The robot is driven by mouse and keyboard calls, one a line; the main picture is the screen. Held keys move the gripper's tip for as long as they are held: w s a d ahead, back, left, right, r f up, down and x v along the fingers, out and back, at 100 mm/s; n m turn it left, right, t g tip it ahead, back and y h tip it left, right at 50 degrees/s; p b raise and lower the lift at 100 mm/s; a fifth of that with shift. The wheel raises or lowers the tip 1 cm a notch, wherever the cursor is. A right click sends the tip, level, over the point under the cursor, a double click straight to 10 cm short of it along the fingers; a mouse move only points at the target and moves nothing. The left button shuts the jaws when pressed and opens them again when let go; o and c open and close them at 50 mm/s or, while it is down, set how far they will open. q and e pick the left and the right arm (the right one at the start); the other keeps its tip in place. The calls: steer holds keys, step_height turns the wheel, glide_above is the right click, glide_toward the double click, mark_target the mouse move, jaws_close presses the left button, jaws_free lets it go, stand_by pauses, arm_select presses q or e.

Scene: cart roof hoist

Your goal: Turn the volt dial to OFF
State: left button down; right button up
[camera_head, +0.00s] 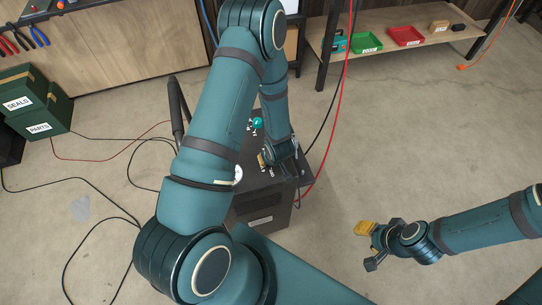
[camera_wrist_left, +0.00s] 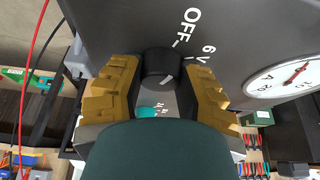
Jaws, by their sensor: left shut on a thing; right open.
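The volt dial is a black knob (camera_wrist_left: 162,68) with a short white pointer line, on the dark top panel of the cart (camera_head: 252,212). In the left wrist view the labels OFF (camera_wrist_left: 192,25) and 6V (camera_wrist_left: 209,49) are printed beside it. The pointer line does not visibly meet the OFF mark. My left gripper (camera_wrist_left: 157,88) has its yellow fingers on both sides of the knob, shut on it. In the head view the left gripper (camera_head: 269,157) is at the panel and the knob is hidden. My right gripper (camera_head: 369,248) is open and empty above the floor.
A white round gauge (camera_wrist_left: 285,79) is on the panel near the dial. Green boxes (camera_head: 38,97) stand at left; a shelf (camera_head: 400,52) is behind.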

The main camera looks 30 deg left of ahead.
arm_select(q)
steer(key=shift+n, duration=0.6)
steer(key=shift+f, duration=0.1)
steer(key=c, duration=0.6)
jaws_free()
steer(key=shift+o, duration=0.2)
steer(key=v, duration=1.2)
steer(key=shift+w, duration=0.25)
steer(key=shift+d, duration=0.1)
